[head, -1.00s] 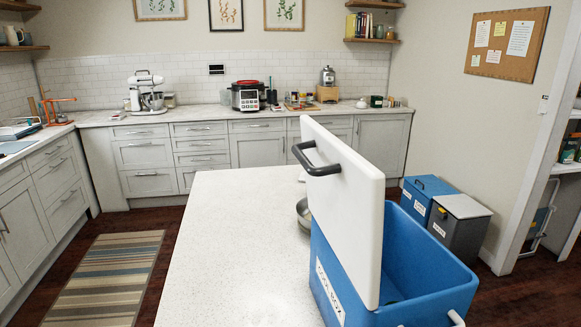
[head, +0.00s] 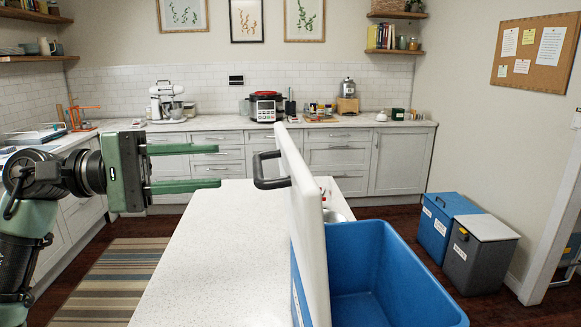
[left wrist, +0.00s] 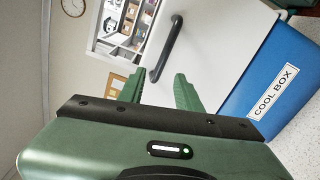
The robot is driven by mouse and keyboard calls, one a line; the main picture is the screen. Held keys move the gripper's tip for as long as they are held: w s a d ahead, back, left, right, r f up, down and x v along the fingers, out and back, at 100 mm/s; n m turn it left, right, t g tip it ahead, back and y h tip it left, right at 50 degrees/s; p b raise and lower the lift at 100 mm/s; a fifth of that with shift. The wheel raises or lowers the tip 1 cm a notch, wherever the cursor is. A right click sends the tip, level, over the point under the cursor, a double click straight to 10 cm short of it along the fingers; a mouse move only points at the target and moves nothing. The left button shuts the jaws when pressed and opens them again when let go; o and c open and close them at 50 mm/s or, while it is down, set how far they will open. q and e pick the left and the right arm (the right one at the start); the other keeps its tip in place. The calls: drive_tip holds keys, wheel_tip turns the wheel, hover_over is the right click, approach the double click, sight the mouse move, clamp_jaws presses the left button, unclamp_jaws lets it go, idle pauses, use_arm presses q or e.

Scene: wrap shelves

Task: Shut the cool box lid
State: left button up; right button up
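The blue cool box (head: 385,275) stands at the right end of the white counter, open at the top. Its white lid (head: 308,230) stands upright along the box's left side, with a dark handle (head: 265,172) on its left face. My left gripper (head: 220,168) is open and empty, to the left of the handle and apart from it, fingers pointing right. In the left wrist view the gripper (left wrist: 158,88) faces the lid (left wrist: 215,45), the handle (left wrist: 167,48) lies beyond the fingertips, and the box (left wrist: 275,80) shows its label. My right gripper is not in view.
The white counter (head: 215,250) is bare to the left of the box. A metal bowl (head: 333,216) sits partly hidden behind the lid. A blue bin (head: 440,222) and a grey bin (head: 478,255) stand on the floor at right. A striped rug (head: 110,285) lies at left.

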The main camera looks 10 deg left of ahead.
sight(257, 165)
use_arm(q)
drive_tip(key=d+m+p, duration=0.1)
drive_tip(key=d, duration=0.3)
drive_tip(key=d+m+y+p, duration=0.1)
drive_tip(key=d+p, duration=0.1)
drive_tip(key=d, duration=0.2)
drive_tip(key=shift+s+r, duration=0.1)
drive_tip(key=shift+r, duration=0.05)
drive_tip(key=shift+d, duration=0.25)
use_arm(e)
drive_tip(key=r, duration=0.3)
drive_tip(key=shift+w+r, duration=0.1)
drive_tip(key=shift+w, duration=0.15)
use_arm(q)
clamp_jaws()
idle(0.5)
